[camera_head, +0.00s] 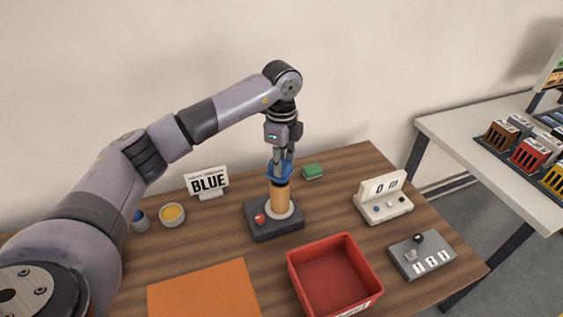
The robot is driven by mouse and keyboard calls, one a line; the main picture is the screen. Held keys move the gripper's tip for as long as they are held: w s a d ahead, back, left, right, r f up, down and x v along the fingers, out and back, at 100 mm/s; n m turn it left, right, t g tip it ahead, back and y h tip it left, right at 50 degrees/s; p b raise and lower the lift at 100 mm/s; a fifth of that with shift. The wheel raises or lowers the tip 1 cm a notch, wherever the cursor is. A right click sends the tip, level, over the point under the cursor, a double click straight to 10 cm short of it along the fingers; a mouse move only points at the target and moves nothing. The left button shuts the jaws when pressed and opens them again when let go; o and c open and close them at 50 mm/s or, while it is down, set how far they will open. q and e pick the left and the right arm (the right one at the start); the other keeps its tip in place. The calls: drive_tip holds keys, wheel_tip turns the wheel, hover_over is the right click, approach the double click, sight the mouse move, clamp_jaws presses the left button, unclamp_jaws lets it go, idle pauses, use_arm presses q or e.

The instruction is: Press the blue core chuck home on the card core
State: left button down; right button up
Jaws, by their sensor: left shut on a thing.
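The brown card core (281,195) stands upright on a dark base with a red button (260,218). The blue core chuck (280,169) is at the core's top end. Whether it is fully seated cannot be told. My left gripper (281,160) points straight down over the core and is shut on the blue core chuck. Its fingers partly cover the chuck. My right gripper does not show.
A BLUE sign (208,183), yellow-topped cup (172,214) and green block (312,171) stand nearby. A red tray (334,276), orange sheet (203,291), counter box (384,198) and grey switch box (422,256) lie in front and right. A white table (480,175) is beyond.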

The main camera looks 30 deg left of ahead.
use_arm(q)
drive_tip(key=shift+f+b, duration=0.85)
drive_tip(key=shift+f, duration=0.65)
idle(0.8)
drive_tip(key=c, duration=1.2)
unclamp_jaws()
drive_tip(key=shift+c, duration=0.2)
wheel_tip(320, 180, up, 12)
